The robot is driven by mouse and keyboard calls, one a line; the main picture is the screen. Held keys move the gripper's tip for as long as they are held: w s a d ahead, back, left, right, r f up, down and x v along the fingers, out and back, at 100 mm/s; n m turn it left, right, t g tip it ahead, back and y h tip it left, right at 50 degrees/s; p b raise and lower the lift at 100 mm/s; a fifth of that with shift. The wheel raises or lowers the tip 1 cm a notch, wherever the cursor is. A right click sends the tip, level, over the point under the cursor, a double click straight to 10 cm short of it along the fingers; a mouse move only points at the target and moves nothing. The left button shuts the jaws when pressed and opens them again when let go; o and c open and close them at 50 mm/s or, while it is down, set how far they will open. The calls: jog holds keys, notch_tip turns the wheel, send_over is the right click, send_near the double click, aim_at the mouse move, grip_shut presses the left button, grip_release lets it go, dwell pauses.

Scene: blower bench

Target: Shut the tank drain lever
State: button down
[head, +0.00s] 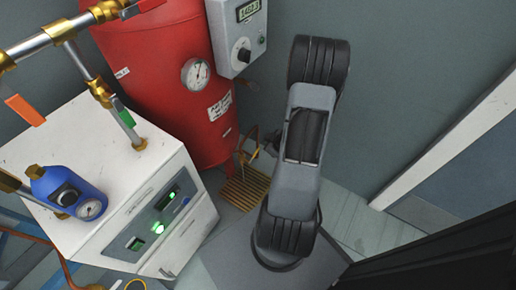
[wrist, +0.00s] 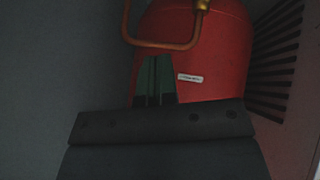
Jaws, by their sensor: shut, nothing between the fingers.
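The red tank (head: 165,75) stands behind the white cabinet in the head view. A brass drain fitting (head: 243,152) sits low at its right side, partly behind my arm. I cannot make out the drain lever or its position. In the wrist view the tank (wrist: 225,60) fills the middle, with a bent copper pipe (wrist: 165,45) and a brass end (wrist: 203,5) crossing in front. My gripper (wrist: 156,60) is shut and empty, its dark green fingers pointing at the tank just below the pipe. I cannot tell if they touch it. In the head view my arm hides the gripper.
A white cabinet (head: 110,180) with a blue regulator (head: 65,190) and brass piping stands at left. A grey control box (head: 238,35) hangs above the tank's right side. A yellow floor grate (head: 240,190) lies below the fitting. Dark slats (wrist: 275,60) show right in the wrist view.

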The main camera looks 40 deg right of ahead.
aim_at(256, 153)
jog(key=w+f+t+y+b, duration=0.1)
jog(key=w+f+b, duration=0.5)
jog(key=f, duration=0.5)
jog(key=shift+w+a+f, duration=0.2)
jog(key=shift+a+f, duration=0.1)
jog(key=shift+f, duration=0.1)
